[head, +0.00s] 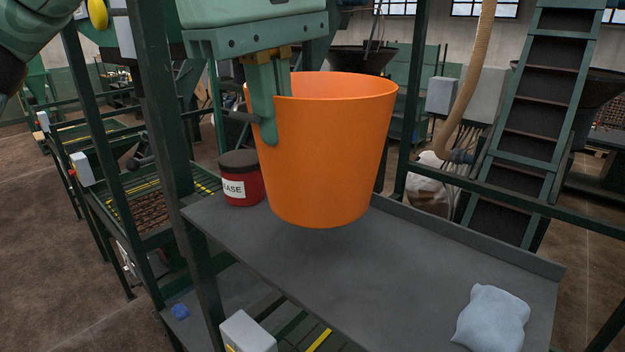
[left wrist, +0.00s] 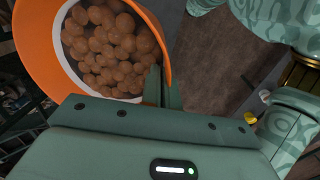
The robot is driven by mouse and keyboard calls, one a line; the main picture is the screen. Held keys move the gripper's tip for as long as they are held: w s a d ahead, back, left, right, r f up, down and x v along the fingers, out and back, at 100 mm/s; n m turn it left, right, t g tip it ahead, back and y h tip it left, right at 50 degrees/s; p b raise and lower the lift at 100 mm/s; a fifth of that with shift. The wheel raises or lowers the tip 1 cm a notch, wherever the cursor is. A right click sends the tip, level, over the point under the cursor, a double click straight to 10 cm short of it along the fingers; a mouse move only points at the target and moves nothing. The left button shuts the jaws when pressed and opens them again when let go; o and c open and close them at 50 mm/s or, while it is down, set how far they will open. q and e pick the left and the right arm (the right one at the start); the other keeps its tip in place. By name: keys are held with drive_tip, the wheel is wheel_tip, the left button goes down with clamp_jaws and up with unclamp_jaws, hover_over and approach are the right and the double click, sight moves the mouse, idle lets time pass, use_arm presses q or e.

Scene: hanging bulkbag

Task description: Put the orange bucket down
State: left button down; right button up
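The orange bucket (head: 330,150) hangs upright a little above the grey bench top (head: 350,270), with a soft shadow under its base. My left gripper (head: 269,125) is shut on the bucket's wall at the near left of the rim. One finger lies down the outside; the other is mostly hidden behind the wall. In the left wrist view, the bucket (left wrist: 38,45) holds many brown round lumps (left wrist: 108,48), and the gripper fingers (left wrist: 162,88) are at its rim. My right gripper is not in view.
A red tub with a dark lid (head: 240,180) stands on the bench close to the bucket's left side. The middle of the bench is clear. A dark green post (head: 165,130) rises at the bench's left.

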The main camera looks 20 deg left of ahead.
sight(307, 181)
use_arm(q)
drive_tip(key=d+f, duration=0.1)
drive_tip(key=w+d+f, duration=0.1)
drive_tip(key=f, duration=0.1)
drive_tip(key=shift+f, duration=0.2)
drive_tip(key=f, duration=0.1)
drive_tip(key=f+p, duration=0.1)
drive_tip(key=shift+w+d+f, duration=0.2)
drive_tip(key=shift+d+f, duration=0.15)
drive_tip(key=shift+f, duration=0.05)
drive_tip(key=shift+a+f, duration=0.1)
drive_tip(key=shift+f, duration=0.4)
drive_tip(key=c, duration=1.7)
unclamp_jaws()
drive_tip(key=r, duration=0.4)
drive_tip(key=s+r, duration=0.1)
drive_tip(key=r, duration=0.7)
drive_tip(key=shift+s+a, duration=0.2)
drive_tip(key=shift+a, duration=0.05)
